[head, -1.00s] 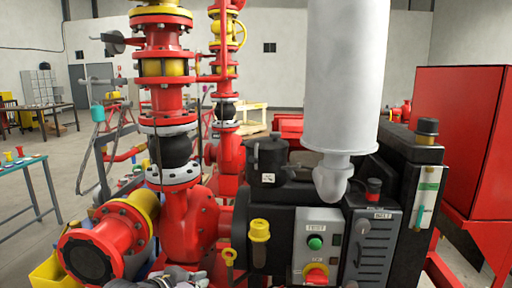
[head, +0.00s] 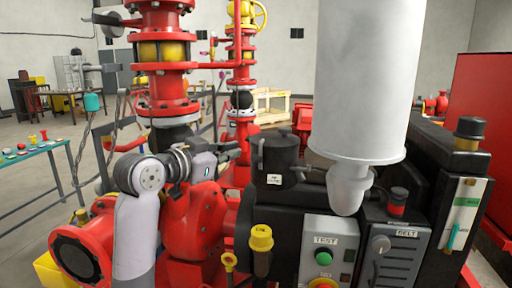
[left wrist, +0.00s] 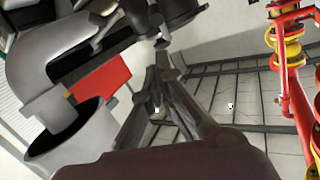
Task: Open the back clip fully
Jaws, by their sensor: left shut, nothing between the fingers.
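A black canister (head: 281,160) with a lid and a small white label stands on the dark machine body. A thin dark upright piece (head: 261,153) shows on its left side and may be a clip. The back of the canister is hidden, so I cannot tell the back clip's state. My left gripper (head: 236,151) is shut and empty, just left of the canister with a small gap in the picture. In the left wrist view its fingers (left wrist: 160,65) meet near the middle, holding nothing. My right gripper is not in view.
A large white cylinder (head: 365,80) hangs close right of the canister. Red pipework (head: 165,100) stands behind my left arm. A yellow-capped filler (head: 261,240) and a grey TEST box (head: 325,250) are in front. A green table (head: 40,147) stands far left.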

